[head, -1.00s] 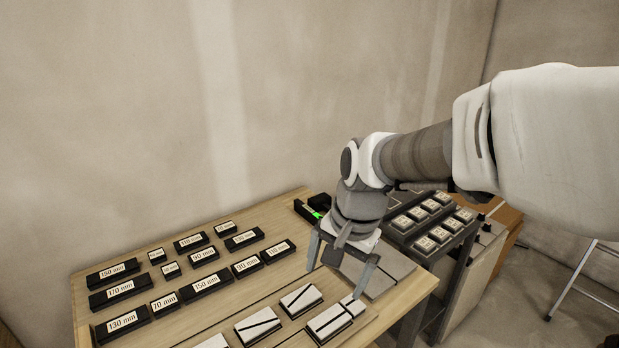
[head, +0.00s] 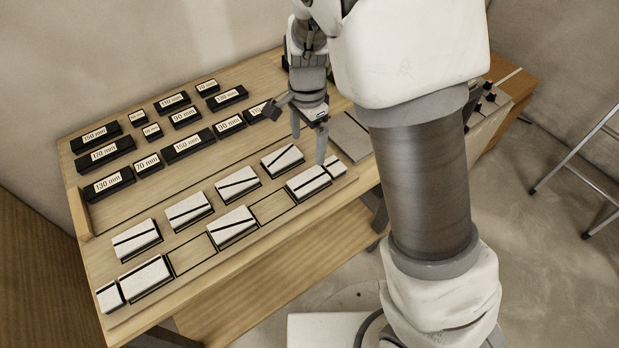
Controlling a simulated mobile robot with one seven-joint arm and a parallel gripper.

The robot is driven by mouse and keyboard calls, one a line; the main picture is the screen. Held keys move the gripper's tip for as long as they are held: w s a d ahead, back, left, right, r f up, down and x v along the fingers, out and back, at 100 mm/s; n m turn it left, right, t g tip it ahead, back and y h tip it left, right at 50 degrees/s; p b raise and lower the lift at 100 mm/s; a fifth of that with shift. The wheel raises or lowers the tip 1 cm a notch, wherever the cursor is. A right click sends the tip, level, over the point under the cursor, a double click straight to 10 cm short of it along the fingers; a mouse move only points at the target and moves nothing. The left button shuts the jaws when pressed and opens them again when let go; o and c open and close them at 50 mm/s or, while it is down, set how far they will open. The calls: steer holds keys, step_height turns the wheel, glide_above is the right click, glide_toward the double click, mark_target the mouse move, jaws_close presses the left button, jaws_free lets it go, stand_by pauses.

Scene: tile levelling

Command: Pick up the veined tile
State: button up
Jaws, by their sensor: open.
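Several pale tiles with dark lines lie in two rows at the front of the table; I cannot tell which one the task means. One with a diagonal line (head: 283,160) lies just left of my gripper, and another with a lengthwise line (head: 307,182) lies just in front of it. More lined tiles lie further left: one (head: 233,227), one (head: 238,183), one (head: 188,210) and one (head: 137,239). My gripper (head: 308,146) points down with its fingers apart and nothing between them. Its fingertips are close to the right-end tiles; their exact height is unclear.
Black blocks with millimetre labels (head: 188,146) stand in rows at the back of the wooden table (head: 110,215). Small pale pieces lie at the front row's ends (head: 335,166), (head: 109,297). Empty outlined slots (head: 192,255) show between front tiles. Grey slabs (head: 352,135) lie right of the gripper.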

steer(key=b, duration=0.1)
glide_above(309, 180)
steer(key=f, duration=0.7)
steer(key=shift+w+a+f, duration=0.15)
steer(key=shift+w+f, duration=0.05)
steer(key=shift+f, duration=0.2)
step_height(309, 180, down, 5)
steer(key=shift+s+f+b, duration=0.1)
steer(key=shift+s+b, duration=0.05)
steer(key=shift+b, duration=0.45)
steer(key=c, duration=1.5)
steer(key=shift+o, duration=0.2)
